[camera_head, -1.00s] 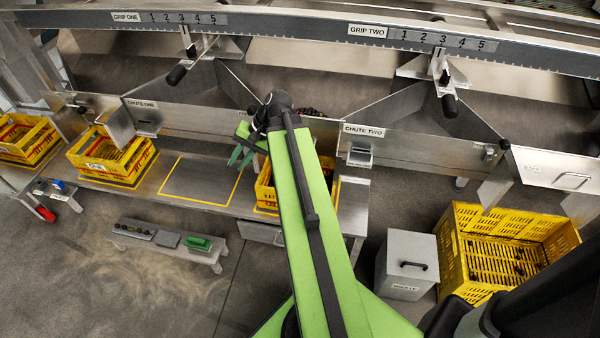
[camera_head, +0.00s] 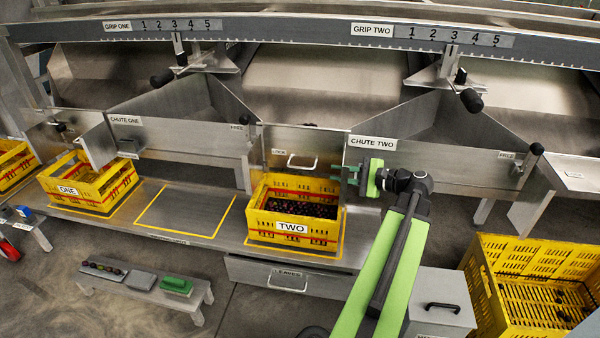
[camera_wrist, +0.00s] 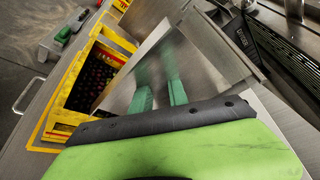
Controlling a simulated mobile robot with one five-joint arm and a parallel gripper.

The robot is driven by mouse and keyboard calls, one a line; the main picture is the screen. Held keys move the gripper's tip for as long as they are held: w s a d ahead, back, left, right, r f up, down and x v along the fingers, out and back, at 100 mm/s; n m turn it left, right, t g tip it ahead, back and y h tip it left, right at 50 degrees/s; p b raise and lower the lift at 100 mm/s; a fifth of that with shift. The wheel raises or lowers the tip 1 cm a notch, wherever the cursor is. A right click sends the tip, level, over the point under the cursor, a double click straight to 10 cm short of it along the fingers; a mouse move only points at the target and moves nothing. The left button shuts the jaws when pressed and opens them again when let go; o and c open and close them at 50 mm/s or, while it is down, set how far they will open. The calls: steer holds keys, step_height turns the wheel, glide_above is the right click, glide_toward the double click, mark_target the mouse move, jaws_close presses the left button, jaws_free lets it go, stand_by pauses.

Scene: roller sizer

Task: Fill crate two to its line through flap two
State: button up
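Crate two (camera_head: 265,228) is a yellow crate labelled TWO on the bench, with a red line round its upper part. Dark round fruit (camera_head: 300,208) lies inside, apparently below the line. It also shows at left in the wrist view (camera_wrist: 62,95). My gripper (camera_head: 345,175) is at the left end of chute two (camera_head: 440,165), just right of the crate and above its rim. Its two green fingers stand apart in the wrist view (camera_wrist: 159,92), before a metal plate that mirrors them. Nothing shows between them. The small handle under the chute two label is hidden behind my gripper.
A panel with a handle, marked LOOK (camera_head: 300,150), stands behind crate two. Crate one (camera_head: 115,205) is farther left, with an empty outlined spot (camera_head: 185,210) between. A grey lidded bin (camera_head: 440,310) and a large yellow crate (camera_head: 480,270) stand at right. Grip two's lever (camera_head: 471,100) hangs above.

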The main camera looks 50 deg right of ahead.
mark_target(305, 169)
steer(key=b+x, duration=0.2)
steer(key=x, duration=1.2)
steer(key=shift+w+b, duration=0.15)
steer(key=shift+b, duration=0.2)
steer(key=shift+c, duration=0.4)
jaws_close()
